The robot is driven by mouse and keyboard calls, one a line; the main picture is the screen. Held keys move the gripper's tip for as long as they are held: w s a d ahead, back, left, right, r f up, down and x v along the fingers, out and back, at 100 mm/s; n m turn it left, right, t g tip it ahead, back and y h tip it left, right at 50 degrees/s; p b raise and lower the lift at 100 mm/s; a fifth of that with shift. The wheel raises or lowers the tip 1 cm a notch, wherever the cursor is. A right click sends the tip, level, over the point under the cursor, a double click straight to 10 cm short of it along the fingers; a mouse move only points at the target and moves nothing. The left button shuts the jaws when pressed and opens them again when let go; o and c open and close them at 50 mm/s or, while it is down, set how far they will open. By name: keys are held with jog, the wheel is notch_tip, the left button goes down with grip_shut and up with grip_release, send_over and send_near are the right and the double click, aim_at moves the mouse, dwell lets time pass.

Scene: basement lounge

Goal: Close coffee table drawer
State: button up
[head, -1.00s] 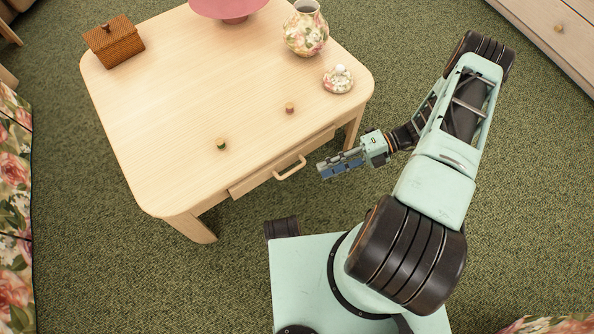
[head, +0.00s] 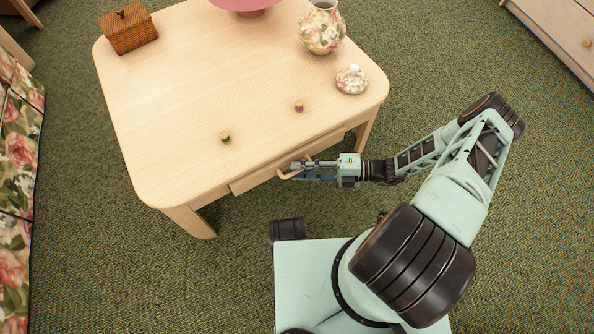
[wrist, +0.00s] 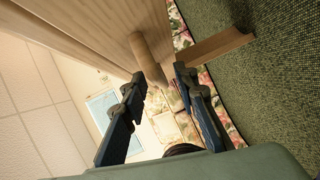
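The coffee table (head: 215,75) is pale wood with rounded corners. Its drawer (head: 253,182) shows along the near side, with its front sticking out a little past the tabletop edge. The drawer's wooden bar handle (head: 284,177) is partly hidden by my gripper (head: 297,171), which reaches in from the right at the handle. In the wrist view, my gripper (wrist: 158,82) has its two dark fingers apart. The handle (wrist: 146,55) is just ahead, its near end at the gap between the fingertips. I cannot tell whether they touch.
A floral sofa (head: 20,150) is at left, a wooden cabinet (head: 560,30) at upper right. Green carpet is clear.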

jog(key=shift+a+f, duration=0.1)
jog(key=shift+a, duration=0.6)
grip_shut()
jog(key=shift+w, duration=0.1)
